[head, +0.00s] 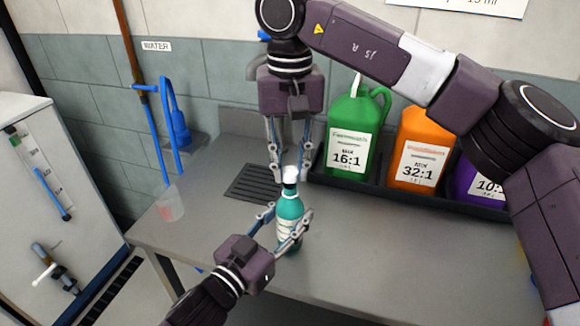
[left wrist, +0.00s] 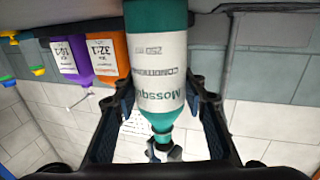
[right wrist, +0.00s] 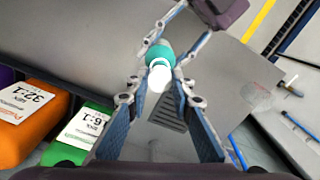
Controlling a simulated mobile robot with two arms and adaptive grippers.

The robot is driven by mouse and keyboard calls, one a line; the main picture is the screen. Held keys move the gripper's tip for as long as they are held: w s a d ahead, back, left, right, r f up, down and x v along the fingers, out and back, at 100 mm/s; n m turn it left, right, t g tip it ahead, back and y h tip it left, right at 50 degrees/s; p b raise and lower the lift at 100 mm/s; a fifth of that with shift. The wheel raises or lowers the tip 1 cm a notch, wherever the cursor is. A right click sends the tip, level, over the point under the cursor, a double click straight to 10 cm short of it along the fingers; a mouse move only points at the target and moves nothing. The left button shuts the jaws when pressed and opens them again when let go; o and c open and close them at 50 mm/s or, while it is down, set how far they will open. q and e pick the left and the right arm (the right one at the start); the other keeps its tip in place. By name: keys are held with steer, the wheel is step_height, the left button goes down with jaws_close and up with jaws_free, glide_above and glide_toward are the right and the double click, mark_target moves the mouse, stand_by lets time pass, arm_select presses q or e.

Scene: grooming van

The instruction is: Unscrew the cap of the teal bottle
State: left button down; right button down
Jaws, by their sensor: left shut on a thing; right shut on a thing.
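The teal bottle (head: 289,208) with a white label stands upright at the front part of the grey counter. My left gripper (head: 288,220) is shut on its body from the front. In the left wrist view the bottle (left wrist: 158,55) fills the middle, upside down in the picture, its label partly readable. The white cap (head: 290,174) is on top of the bottle, and it also shows in the right wrist view (right wrist: 160,76). My right gripper (head: 290,168) comes from above and is shut on the cap. The cap's lower edge and threads are hidden.
A black tray (head: 375,187) behind holds a green jug (head: 350,150), an orange jug (head: 420,150) and a purple jug (head: 480,182). A dark drain grate (head: 252,184) is left of the bottle.

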mark_target(290, 171)
step_height(290, 171, up, 4)
steer(key=shift+f, duration=0.25)
arm_select(q)
steer(key=c, duration=1.1)
jaws_free()
steer(key=shift+c, duration=0.2)
steer(key=v, duration=1.2)
